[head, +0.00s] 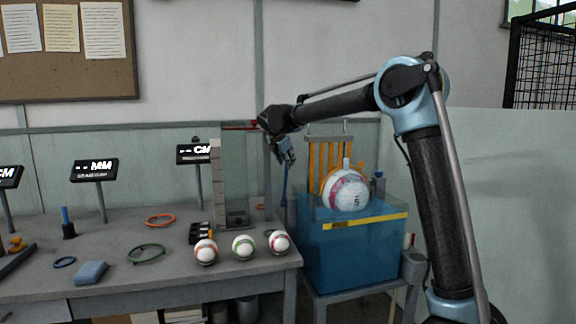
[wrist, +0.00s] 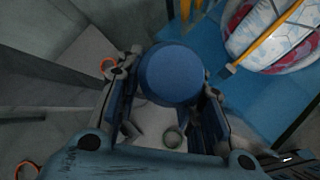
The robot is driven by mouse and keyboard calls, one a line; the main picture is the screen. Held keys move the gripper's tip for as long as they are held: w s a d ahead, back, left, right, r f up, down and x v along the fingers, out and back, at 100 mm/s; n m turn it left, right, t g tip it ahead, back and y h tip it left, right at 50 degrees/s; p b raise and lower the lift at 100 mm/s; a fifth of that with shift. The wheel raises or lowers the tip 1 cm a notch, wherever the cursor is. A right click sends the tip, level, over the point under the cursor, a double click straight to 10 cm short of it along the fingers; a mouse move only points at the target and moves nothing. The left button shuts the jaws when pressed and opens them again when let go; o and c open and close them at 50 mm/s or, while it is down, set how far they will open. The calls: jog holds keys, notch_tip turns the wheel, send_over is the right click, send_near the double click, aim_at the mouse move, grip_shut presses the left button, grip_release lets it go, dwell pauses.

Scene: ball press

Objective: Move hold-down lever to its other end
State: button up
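A round blue knob (wrist: 172,72) sits between the tips of my gripper (wrist: 170,95) in the wrist view. The fingers stand apart on either side of it, close to its edges. Whether they press on it cannot be told. In the head view, my gripper (head: 287,157) points down between the clear column and the blue tank. A thin blue upright piece (head: 284,187) shows just below it, perhaps part of the hold-down lever. The lever's pivot and its ends cannot be made out.
The blue tank (head: 352,255) on a stand holds a large white and pink ball (head: 346,190). The clear column (head: 238,175) stands left of my gripper. Several small balls (head: 243,246) lie on the grey table (head: 115,237). Yellow bars (head: 322,165) rise behind the tank.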

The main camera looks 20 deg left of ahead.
jog(key=v, duration=1)
jog(key=shift+s+r, duration=0.15)
jog(key=shift+r, duration=0.2)
